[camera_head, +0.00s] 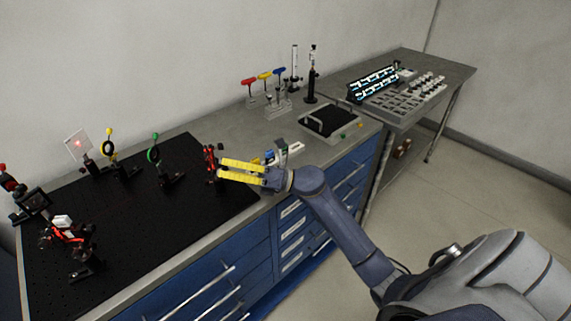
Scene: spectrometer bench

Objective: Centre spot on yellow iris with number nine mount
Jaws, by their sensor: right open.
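The yellow iris (108,147) stands on a black post and base at the back left of the black breadboard. A pale screen (78,145) stands behind and left of it, with a red spot on it near its middle. A black mount with red parts (210,158) stands near the breadboard's right edge. My right gripper (221,169), with yellow fingers, is open and points left at this mount, its tips close to it. I cannot tell whether they touch. No number is legible on any mount. My left gripper is not in view.
A green iris (154,154) stands between the yellow iris and the mount. Several other mounts (66,232) crowd the breadboard's left side. Coloured hex drivers (265,77) and a black tray (329,120) are at the back right. The breadboard's middle front (165,230) is clear.

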